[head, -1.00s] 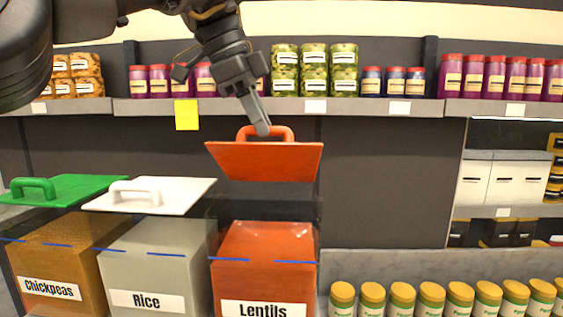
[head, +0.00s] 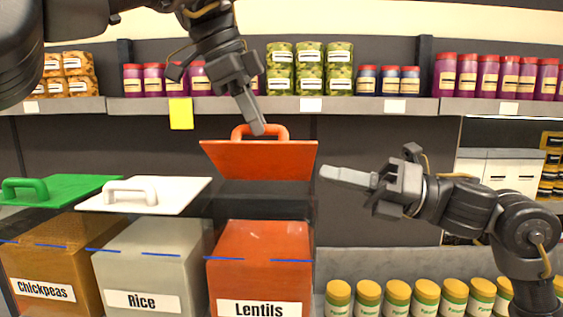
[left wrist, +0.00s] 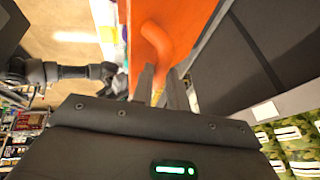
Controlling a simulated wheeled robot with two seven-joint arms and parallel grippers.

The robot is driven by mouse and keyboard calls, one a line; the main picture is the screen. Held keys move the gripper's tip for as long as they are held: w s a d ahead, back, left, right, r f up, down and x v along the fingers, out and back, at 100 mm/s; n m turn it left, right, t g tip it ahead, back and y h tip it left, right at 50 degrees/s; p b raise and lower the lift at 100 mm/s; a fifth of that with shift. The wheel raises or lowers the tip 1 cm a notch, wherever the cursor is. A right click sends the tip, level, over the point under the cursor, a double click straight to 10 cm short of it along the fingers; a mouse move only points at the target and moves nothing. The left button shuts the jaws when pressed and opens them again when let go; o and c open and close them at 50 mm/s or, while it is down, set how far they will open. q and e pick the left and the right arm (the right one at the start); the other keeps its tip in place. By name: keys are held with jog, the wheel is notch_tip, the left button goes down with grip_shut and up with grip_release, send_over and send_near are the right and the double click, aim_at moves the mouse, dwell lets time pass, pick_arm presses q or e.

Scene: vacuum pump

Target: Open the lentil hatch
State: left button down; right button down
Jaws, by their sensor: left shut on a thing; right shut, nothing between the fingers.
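The lentil hatch (head: 258,160) is an orange lid with an arched handle (head: 280,131). It is raised and tilted above the orange bin labelled Lentils (head: 262,245). My left gripper (head: 257,128) comes from above and is shut on that handle. In the left wrist view the fingers (left wrist: 158,88) close around the orange handle (left wrist: 165,40), with the lid (left wrist: 195,22) behind it. My right gripper (head: 322,172) is shut and empty, pointing left, just right of the lid's edge and apart from it in the picture.
The white Rice lid (head: 180,195) and green Chickpeas lid (head: 85,185) lie to the left over their bins. A shelf (head: 365,106) with jars runs behind. Yellow-capped jars (head: 398,295) stand lower right.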

aim_at(275, 148)
pick_arm(q)
jog(key=shift+w+f, duration=0.15)
jog(key=shift+f, duration=0.1)
pick_arm(e)
jog(key=x, duration=1)
jog(key=shift+w, duration=0.1)
jog(key=shift+w+d+r+m, duration=0.1)
jog(key=shift+w+r+m, duration=0.25)
jog(key=shift+r, duration=0.3)
pick_arm(q)
jog(key=shift+d, duration=0.15)
pick_arm(e)
jog(key=shift+w+d+r+t, duration=0.15)
jog(key=shift+w+t, duration=0.15)
jog(key=shift+t, duration=0.1)
pick_arm(q)
jog(key=c, duration=1.4)
grip_release()
pick_arm(e)
jog(key=shift+w+m, duration=0.15)
jog(key=shift+m, duration=0.1)
pick_arm(q)
jog(key=shift+o, duration=0.2)
